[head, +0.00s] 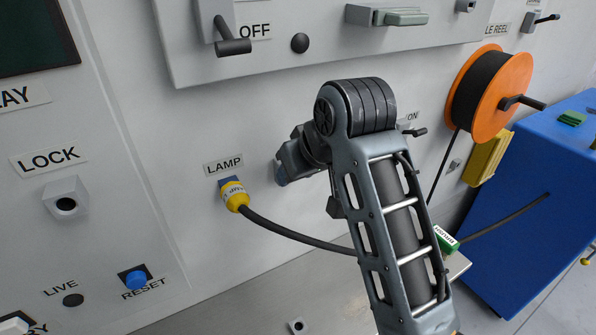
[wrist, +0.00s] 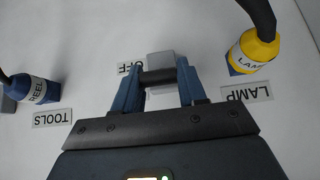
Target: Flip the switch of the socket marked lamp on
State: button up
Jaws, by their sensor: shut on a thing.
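The LAMP socket has a yellow plug (head: 235,196) in it, under the LAMP label (head: 223,165). The plug also shows at the upper right of the wrist view (wrist: 253,52). Beside it in the wrist view is a switch with a grey body (wrist: 161,62) and a dark crossbar handle (wrist: 158,77). An OFF label (wrist: 131,68) shows upside down next to it. My gripper (wrist: 158,86) has its blue fingers on both ends of the handle, shut on it. In the head view my gripper (head: 284,176) is at the wall right of the plug and hides this switch.
An orange cable reel (head: 488,95), a small switch lever (head: 415,131) by an ON label and a blue cabinet (head: 535,200) stand to the right. A dark cable (head: 300,238) runs from the yellow plug behind my arm. A panel with another OFF handle (head: 233,46) is above.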

jog(key=o, duration=1)
jog(key=shift+c, duration=0.2)
jog(key=b+v, duration=0.1)
jog(key=v, duration=0.6)
jog(key=shift+r, duration=0.3)
jog(key=shift+s+d+f, duration=0.1)
jog(key=shift+s+d, duration=0.05)
